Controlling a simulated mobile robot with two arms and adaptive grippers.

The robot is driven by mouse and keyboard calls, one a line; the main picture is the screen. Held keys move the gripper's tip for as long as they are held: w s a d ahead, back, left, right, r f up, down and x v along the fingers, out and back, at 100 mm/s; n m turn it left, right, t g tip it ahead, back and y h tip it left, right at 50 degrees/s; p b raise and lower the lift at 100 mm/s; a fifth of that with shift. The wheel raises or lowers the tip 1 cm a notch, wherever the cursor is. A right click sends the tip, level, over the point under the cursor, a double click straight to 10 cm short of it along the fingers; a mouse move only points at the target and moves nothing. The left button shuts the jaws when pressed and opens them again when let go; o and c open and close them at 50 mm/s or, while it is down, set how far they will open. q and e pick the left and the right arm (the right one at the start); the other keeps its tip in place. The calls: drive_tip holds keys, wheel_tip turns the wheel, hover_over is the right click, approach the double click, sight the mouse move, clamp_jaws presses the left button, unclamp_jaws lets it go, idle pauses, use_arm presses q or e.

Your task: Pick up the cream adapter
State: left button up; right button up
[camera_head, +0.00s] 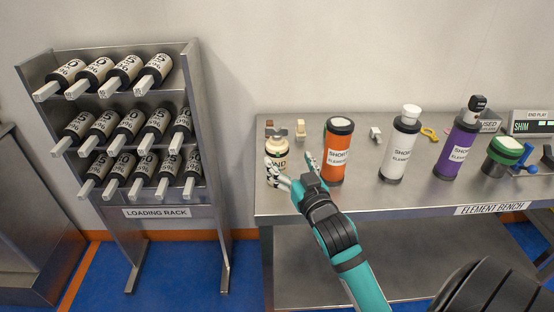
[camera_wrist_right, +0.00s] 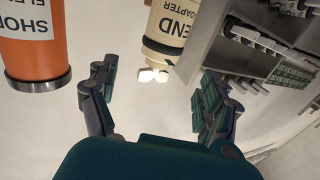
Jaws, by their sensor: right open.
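The cream adapter (camera_head: 278,147) is a short cream cylinder with a dark band and END lettering, standing at the left end of the bench. It also shows in the right wrist view (camera_wrist_right: 171,28), upside down at the top, between the directions of the two fingers. My right gripper (camera_head: 289,167) is open and empty in front of the adapter, with its fingers spread towards it. In the right wrist view the fingers (camera_wrist_right: 158,78) are wide apart, with a gap to the adapter. The adapter's lower part is partly hidden by a finger in the head view. My left gripper is not in view.
An orange cylinder (camera_head: 338,150) stands close to the right of the gripper. White (camera_head: 400,150) and purple (camera_head: 458,150) cylinders stand farther right on the steel bench (camera_head: 420,198). Small cream blocks (camera_head: 300,130) lie behind. A loading rack (camera_head: 160,228) stands left.

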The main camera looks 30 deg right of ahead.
sight(281, 151)
drive_tip(key=x, duration=0.6)
drive_tip(key=p+x, duration=0.1)
drive_tip(key=x, duration=0.2)
drive_tip(key=shift+w+f, duration=0.1)
drive_tip(key=shift+f, duration=0.25)
drive_tip(key=shift+c, duration=0.2)
drive_tip(key=c, duration=1.6)
drive_tip(key=shift+r, duration=0.1)
clamp_jaws()
